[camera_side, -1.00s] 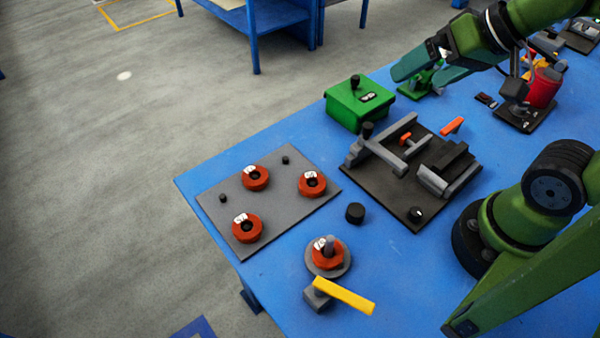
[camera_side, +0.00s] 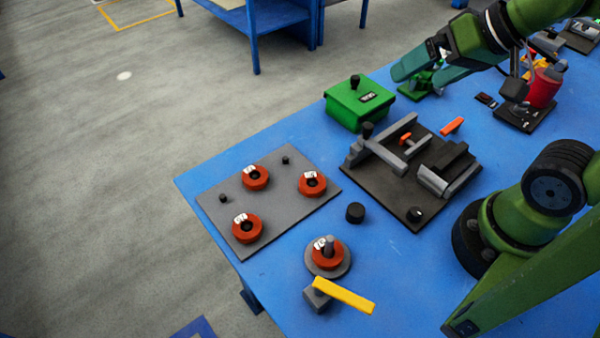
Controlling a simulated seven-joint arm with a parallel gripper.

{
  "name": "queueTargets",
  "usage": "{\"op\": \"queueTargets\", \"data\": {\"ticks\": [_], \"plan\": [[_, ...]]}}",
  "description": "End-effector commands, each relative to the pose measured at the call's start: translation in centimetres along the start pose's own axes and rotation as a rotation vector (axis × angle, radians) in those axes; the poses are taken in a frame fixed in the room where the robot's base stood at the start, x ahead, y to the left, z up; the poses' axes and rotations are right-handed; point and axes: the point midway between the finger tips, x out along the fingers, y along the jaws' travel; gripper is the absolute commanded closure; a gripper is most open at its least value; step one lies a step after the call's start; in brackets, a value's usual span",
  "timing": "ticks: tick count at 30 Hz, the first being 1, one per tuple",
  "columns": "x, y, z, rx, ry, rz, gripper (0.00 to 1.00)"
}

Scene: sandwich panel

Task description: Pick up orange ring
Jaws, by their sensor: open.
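Three orange rings lie on the grey plate (camera_side: 260,209) at the table's left corner: one at the back (camera_side: 264,182), one at the right (camera_side: 321,187) and one at the front (camera_side: 255,232). Each has a dark centre and a small white label. A fourth orange ring (camera_side: 318,259) sits around a grey peg on a round grey base. My gripper (camera_side: 418,74), with teal fingers, is open and empty above the back of the table, far up and right from the rings.
A yellow-handled clamp (camera_side: 343,296) stands in front of the peg base. A black knob (camera_side: 355,212), a dark fixture with grey bars (camera_side: 400,215) and a green box (camera_side: 345,112) stand between the rings and my gripper. A red can (camera_side: 543,90) is at the right.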

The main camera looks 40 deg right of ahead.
Motion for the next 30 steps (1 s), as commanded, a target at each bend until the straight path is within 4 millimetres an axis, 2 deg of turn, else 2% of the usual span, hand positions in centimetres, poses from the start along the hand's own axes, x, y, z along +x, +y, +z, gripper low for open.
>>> {"op": "queueTargets", "data": {"ticks": [5, 7, 16, 19, 23, 30], "plan": [[0.0, 0.0, 0.0, 0.000, 0.000, 0.000, 0.02], [0.0, 0.0, 0.0, 0.000, 0.000, 0.000, 0.11], [0.1, -0.2, 0.2, -0.009, -0.007, -0.005, 0.11], [1.3, -1.1, 1.1, -0.046, -0.074, -0.010, 0.11], [3.4, -4.2, 1.1, -0.146, -0.187, -0.018, 0.11], [8.2, -12.8, 1.9, -0.394, -0.416, 0.004, 0.11]]}}
